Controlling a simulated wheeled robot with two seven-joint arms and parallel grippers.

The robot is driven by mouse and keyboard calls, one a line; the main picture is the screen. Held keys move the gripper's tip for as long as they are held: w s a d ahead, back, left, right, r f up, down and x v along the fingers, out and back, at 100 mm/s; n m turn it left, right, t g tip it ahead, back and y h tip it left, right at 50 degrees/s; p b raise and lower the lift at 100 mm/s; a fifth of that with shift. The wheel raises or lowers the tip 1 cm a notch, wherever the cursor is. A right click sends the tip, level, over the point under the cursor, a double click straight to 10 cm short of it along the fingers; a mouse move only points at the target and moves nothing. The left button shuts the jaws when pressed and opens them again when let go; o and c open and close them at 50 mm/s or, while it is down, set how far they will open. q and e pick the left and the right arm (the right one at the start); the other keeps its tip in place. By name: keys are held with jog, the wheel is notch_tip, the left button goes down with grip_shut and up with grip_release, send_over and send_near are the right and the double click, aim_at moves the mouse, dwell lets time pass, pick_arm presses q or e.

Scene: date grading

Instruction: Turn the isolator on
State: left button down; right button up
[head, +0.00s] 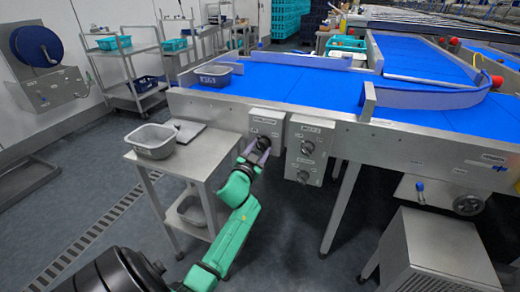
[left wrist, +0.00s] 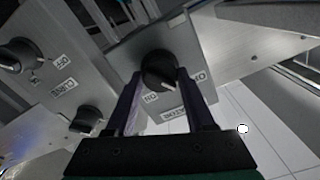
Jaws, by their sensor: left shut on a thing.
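The isolator is a black rotary knob (left wrist: 159,70) on a small grey metal box (head: 258,120) fixed to the conveyor's side. In the left wrist view the box appears upside down, with white labels beside the knob; one reads ON and another is only partly readable. My left gripper (head: 259,149) is at this box, its two dark fingers (left wrist: 160,88) on either side of the knob and shut on it. The fingers hide part of the knob in the head view. I cannot tell exactly where its pointer stands. My right gripper is not in view.
A second grey box (head: 318,136) with two black knobs is mounted just right of the isolator box. A steel side table (head: 190,165) with a grey tub (head: 152,149) stands to the left. The blue conveyor belt (head: 290,83) lies above and behind.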

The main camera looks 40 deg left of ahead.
pick_arm(q)
jog(key=m, duration=0.2)
jog(key=shift+f+m, duration=0.1)
jog(key=shift+m, duration=0.3)
jog(key=m, duration=0.3)
jog(key=shift+m+b, duration=0.3)
jog(key=m, duration=0.4)
jog(key=shift+m+b, duration=0.3)
jog(key=shift+b, duration=0.1)
jog(key=shift+m, duration=1.2)
jog(key=shift+m+b, duration=0.3)
jog(key=shift+m, duration=0.8)
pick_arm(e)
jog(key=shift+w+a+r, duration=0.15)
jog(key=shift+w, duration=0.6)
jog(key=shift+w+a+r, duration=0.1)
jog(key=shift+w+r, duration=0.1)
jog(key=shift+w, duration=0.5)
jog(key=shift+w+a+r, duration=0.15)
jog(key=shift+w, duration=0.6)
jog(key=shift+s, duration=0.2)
pick_arm(q)
jog(key=shift+c, duration=1.3)
grip_release()
